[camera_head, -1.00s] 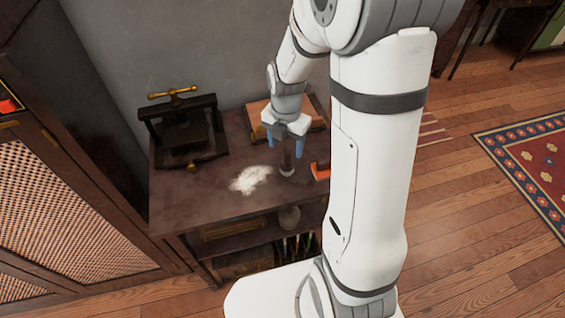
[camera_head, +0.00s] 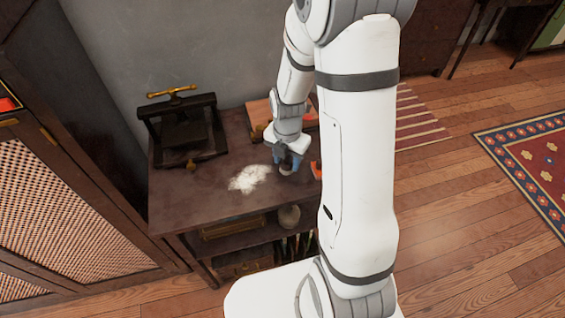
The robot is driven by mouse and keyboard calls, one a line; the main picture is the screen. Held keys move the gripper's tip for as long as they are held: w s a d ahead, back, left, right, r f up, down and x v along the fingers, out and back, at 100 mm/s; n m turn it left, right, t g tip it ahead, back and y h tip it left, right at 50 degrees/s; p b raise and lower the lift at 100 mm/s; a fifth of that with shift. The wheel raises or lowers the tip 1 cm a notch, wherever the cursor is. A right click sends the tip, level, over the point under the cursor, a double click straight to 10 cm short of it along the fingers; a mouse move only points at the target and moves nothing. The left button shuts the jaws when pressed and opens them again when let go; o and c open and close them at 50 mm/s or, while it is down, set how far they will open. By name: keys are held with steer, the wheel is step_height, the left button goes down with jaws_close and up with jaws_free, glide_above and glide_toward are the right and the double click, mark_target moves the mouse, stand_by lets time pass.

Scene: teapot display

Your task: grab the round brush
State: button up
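The round brush (camera_head: 285,170) stands on the wooden table, a small dark-handled thing with a paler base, just right of a patch of white powder (camera_head: 249,178). My gripper (camera_head: 287,161) is lowered over it from above, with its blue fingers on either side of the handle. The fingers look apart, with the brush between them. I cannot tell whether they touch it. The upper part of the brush is hidden by my gripper.
The table (camera_head: 200,205) also holds a dark press with a brass handle (camera_head: 182,130) at the left and an orange-brown box (camera_head: 258,113) at the back. An orange object (camera_head: 316,170) is partly hidden behind my arm. A lower shelf holds a round pot (camera_head: 289,217).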

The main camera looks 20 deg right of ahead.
steer(key=c, duration=0.7)
steer(key=shift+o, duration=0.2)
